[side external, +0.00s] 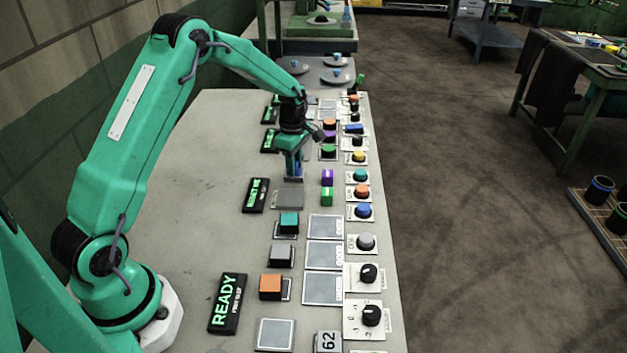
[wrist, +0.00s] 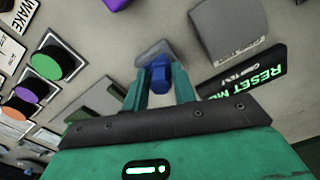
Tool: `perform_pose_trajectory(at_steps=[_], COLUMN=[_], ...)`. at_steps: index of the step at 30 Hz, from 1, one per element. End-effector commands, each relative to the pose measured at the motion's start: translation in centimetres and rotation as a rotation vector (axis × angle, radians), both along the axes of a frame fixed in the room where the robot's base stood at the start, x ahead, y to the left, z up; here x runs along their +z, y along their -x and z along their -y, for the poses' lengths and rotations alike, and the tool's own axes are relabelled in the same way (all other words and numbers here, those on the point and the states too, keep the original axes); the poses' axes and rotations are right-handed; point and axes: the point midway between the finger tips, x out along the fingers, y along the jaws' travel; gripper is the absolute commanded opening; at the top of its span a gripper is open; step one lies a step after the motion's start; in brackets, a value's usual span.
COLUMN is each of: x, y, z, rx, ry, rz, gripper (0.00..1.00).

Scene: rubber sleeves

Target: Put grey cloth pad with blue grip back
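The pad is a small grey cloth pad (wrist: 152,49) with a blue grip (wrist: 160,76), seen near the top middle of the wrist view. My gripper (wrist: 160,68) has its two green fingers on either side of the blue grip, close against it, and looks shut on it. In the side external view my gripper (side external: 294,174) points down over the table, with a bit of blue at its fingertips. The pad there is small and partly hidden by the fingers. I cannot tell whether its underside touches the table.
A grey square plate (side external: 289,199) lies just in front of my gripper, beside a dark RESET sign (side external: 255,195). A row of buttons and knobs (side external: 363,211) lines the table's right edge. The table's left is clear.

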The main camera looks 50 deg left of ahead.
Motion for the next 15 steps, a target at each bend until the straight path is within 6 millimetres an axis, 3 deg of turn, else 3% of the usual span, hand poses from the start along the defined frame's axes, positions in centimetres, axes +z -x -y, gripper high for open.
perform_pose_trajectory(at_steps=[2,15], x=[-0.04,0.61], y=[0.02,-0.01], z=[0.01,0.00], rx=[0.000,0.000], ry=[0.000,0.000], rz=[-0.001,0.001], gripper=[0.41,0.41])
